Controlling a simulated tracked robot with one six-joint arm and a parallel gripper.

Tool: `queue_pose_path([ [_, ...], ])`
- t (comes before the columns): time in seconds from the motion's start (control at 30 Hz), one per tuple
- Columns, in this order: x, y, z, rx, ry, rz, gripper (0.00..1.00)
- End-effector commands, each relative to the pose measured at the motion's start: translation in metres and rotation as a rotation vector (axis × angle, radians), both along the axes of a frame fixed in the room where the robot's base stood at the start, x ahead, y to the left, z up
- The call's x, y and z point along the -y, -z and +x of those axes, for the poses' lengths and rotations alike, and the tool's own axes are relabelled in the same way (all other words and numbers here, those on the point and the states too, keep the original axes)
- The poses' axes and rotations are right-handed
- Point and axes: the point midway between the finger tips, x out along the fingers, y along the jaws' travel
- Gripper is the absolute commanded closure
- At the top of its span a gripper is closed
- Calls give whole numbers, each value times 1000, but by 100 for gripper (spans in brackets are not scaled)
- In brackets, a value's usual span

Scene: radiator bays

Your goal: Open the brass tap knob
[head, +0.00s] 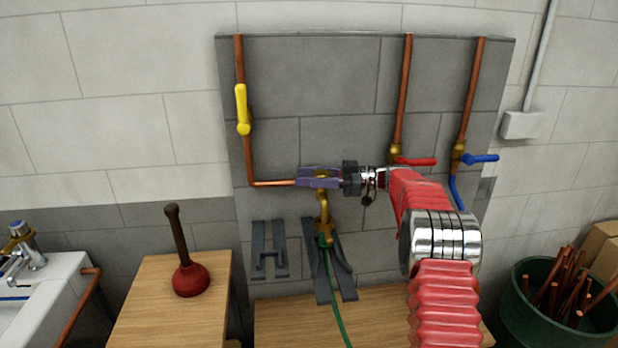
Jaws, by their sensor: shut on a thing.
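The brass tap (324,226) hangs at the end of the horizontal copper pipe in the head view, with a green hose fixed to its spout. My gripper (318,177) is at the top of the tap, with its purple-grey jaws around the brass knob (321,176). The jaws are shut on the knob and hide most of it, so its turned position cannot be told. My red arm reaches in from the lower right.
A yellow lever valve (242,110) is on the left pipe. A red lever (418,161) and a blue lever (480,158) are to the right, close to my arm. A plunger (190,278) stands on the left wooden top. A green bin (558,310) holds copper offcuts.

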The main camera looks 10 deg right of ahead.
Motion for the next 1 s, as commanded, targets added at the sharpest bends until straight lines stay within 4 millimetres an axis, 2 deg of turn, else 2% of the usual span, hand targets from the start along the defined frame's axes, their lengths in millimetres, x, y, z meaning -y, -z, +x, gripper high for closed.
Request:
queue_pose_path([
  [0.27, 1, -2, 1, 3, 5, 1, 85],
  [0.3, 1, -2, 1, 3, 5, 1, 61],
  [0.53, 0, -1, 1, 2, 3, 1, 45],
  [0.83, 2, -1, 0, 1, 2, 1, 44],
  [1.0, 14, 0, -2, 1, 4, 1, 44],
])
